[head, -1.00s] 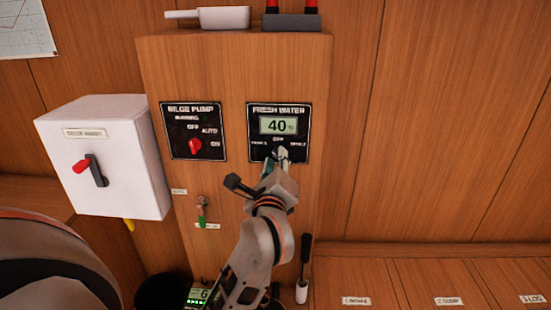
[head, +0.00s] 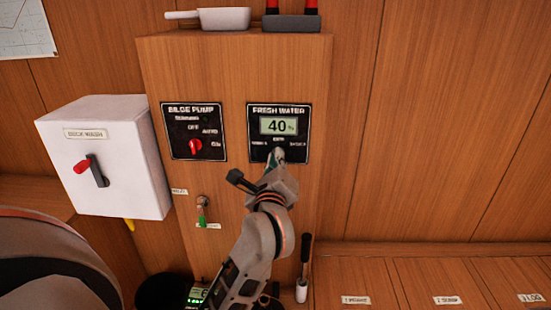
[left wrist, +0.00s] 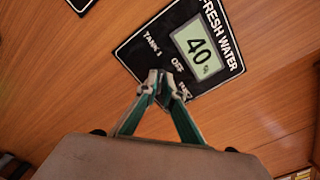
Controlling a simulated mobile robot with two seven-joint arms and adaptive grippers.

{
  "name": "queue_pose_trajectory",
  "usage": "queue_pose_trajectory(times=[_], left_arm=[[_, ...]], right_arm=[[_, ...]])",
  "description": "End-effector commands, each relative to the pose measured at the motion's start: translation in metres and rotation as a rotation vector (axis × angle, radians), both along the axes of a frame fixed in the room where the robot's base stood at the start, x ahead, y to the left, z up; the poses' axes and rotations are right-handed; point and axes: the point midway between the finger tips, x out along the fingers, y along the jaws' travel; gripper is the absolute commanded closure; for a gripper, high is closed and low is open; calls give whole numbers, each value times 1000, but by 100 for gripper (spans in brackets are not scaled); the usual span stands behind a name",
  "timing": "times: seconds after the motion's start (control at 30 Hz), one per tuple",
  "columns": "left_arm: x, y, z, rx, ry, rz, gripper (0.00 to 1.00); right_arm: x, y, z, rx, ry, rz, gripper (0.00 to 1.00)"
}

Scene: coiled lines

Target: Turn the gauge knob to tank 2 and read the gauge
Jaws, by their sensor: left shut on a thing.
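The fresh water gauge panel (head: 300,117) is a black plate on the wooden cabinet, and its display (head: 279,126) reads 40 %. It also shows in the left wrist view (left wrist: 146,50), with the labels TANK 1, OFF and a partly covered one on the right. My left gripper (head: 277,155) is at the lower middle of the panel. In the left wrist view its fingertips (left wrist: 160,84) are closed together just below the labels. The gauge knob is hidden between the fingertips, so I cannot tell its pointing. My right gripper is not in view.
The bilge pump panel (head: 179,147) with a red knob (head: 195,147) is left of the gauge. A white box (head: 120,187) with a red-tipped lever stands further left. A key switch (head: 202,203) with a green tag sits below. The wall at right is clear.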

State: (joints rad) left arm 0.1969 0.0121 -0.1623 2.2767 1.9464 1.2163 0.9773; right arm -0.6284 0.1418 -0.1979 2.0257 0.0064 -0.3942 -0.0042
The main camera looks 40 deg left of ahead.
Motion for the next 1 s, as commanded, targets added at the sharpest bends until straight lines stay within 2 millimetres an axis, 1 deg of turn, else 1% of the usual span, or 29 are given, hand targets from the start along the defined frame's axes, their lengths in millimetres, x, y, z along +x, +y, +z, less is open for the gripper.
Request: queue_pose_trajectory(times=[0.03,0.17,0.37,0.6,0.67,0.77,1.0], left_arm=[[0,0,2,20,11,-1,100],[0,-1,4,88,52,-1,100],[0,-1,6,233,142,-1,100],[1,-2,6,430,264,-1,100],[1,-2,7,477,293,0,100],[1,-3,6,558,344,-1,100],[2,-4,5,753,466,-2,100]], right_arm=[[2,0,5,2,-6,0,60],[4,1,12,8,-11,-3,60],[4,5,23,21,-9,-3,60],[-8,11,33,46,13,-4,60],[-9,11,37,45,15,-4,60],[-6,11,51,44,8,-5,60],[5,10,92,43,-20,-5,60]])
